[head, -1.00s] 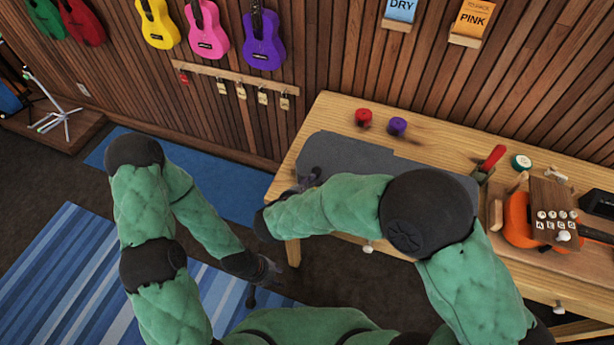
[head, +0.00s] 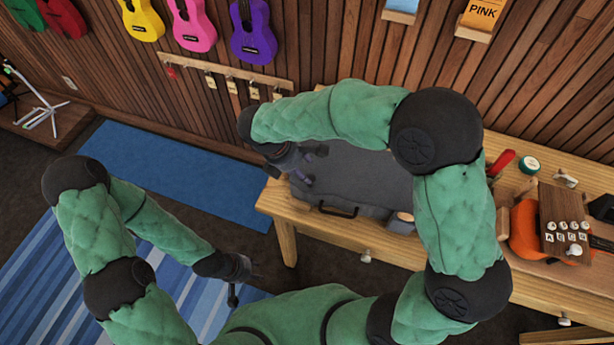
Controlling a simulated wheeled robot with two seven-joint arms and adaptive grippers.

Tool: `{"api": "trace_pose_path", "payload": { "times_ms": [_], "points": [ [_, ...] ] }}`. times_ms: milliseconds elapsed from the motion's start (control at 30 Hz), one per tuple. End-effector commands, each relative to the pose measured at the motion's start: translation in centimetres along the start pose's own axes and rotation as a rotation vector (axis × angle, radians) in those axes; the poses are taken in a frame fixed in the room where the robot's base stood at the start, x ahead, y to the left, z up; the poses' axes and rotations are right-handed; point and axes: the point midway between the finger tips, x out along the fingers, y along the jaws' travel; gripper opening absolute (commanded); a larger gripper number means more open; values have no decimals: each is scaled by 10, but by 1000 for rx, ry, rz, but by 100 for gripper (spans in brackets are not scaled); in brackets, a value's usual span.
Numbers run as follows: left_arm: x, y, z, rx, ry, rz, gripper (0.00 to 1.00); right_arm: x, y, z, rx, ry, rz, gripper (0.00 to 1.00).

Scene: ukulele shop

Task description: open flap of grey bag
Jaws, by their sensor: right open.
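The grey bag (head: 365,180) lies on the wooden workbench, with a dark handle (head: 338,210) on its near side. My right arm crosses over its far edge and right part and hides them. Its top looks flat, and I cannot tell whether the flap is raised at all. My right gripper (head: 306,168) is open at the bag's left end, over or against it; contact is unclear. My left gripper (head: 234,290) hangs low over the floor, left of the workbench and away from the bag. Its fingers are too small and dark to read.
The workbench (head: 268,200) has a bare strip at its left end. On its right are a red-handled tool (head: 501,162), a green-and-white roll (head: 529,165) and an orange ukulele (head: 524,226) partly under a wooden block (head: 560,222). Ukuleles hang on the slatted wall behind.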

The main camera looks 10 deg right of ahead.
Motion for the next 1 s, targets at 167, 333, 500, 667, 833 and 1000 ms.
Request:
{"api": "trace_pose_path", "payload": {
  "times_ms": [167,333,500,667,833,1000],
  "points": [
    [11,-4,0,0,0,0,40,35,-1,-1,0,-1,-4,54],
    [16,-6,-1,0,0,0,40,56,-1,0,0,-1,-2,54],
    [18,-6,-1,0,0,0,40,65,-1,0,-1,0,0,54],
    [18,-6,-1,0,1,0,40,66,0,0,-1,-1,0,54],
    [18,-6,-1,0,1,0,40,65,0,0,-1,-1,0,46],
    [18,-6,-1,0,1,0,40,65,0,0,-1,-1,0,0]
  ]
}}
